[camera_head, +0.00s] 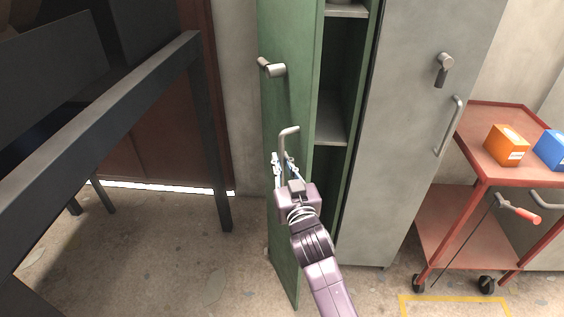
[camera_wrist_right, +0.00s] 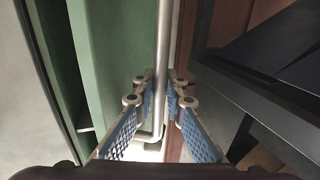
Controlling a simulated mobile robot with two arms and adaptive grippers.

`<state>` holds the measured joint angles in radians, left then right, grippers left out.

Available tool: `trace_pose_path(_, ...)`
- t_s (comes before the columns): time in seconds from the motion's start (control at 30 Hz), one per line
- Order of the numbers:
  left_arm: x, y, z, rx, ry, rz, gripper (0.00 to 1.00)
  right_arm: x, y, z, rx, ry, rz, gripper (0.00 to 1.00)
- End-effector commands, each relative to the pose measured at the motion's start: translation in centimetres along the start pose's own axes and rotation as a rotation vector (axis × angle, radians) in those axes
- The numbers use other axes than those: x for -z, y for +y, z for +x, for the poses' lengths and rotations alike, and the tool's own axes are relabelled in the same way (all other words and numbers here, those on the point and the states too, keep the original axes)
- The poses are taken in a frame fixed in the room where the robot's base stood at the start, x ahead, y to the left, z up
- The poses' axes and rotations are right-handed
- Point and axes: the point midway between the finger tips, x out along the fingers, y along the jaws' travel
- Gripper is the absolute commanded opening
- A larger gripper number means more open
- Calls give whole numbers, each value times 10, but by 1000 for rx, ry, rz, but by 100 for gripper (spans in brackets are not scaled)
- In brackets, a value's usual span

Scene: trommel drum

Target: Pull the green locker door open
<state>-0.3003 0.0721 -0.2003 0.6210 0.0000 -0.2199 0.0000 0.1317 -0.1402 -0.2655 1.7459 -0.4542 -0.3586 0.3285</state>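The green locker door (camera_head: 287,105) stands partly open, swung out from the locker, and shelves show beyond its edge. A latch lever (camera_head: 272,68) sits high on the door. Below it is a bar handle (camera_head: 285,142), whose lower part is hidden by my right gripper (camera_head: 284,165). In the right wrist view the handle (camera_wrist_right: 163,45) runs between the two blue finger pads (camera_wrist_right: 162,110), close to both. My right gripper looks shut on the handle; the exact contact is hard to see. The green door (camera_wrist_right: 105,45) fills the left there. My left gripper is not in view.
A closed grey locker (camera_head: 415,110) stands to the right. A red cart (camera_head: 480,175) beyond it holds an orange box (camera_head: 506,145) and a blue box (camera_head: 551,148). A dark metal frame (camera_head: 110,115) stands to the left. Some floor between frame and door is clear.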

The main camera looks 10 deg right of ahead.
Motion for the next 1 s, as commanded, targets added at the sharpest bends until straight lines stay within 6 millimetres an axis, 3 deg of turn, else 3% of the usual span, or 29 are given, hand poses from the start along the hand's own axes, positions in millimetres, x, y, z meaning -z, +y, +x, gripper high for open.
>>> trace_pose_path(0.13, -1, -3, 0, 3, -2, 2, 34, 1, 0, 0, 1, 1, 0, 28)
trace_pose_path(0.53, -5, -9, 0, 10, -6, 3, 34, -1, 0, -8, 1, -1, 0, 28)
trace_pose_path(1.0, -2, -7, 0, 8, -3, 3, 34, 0, 0, -94, 1, -1, 1, 28)
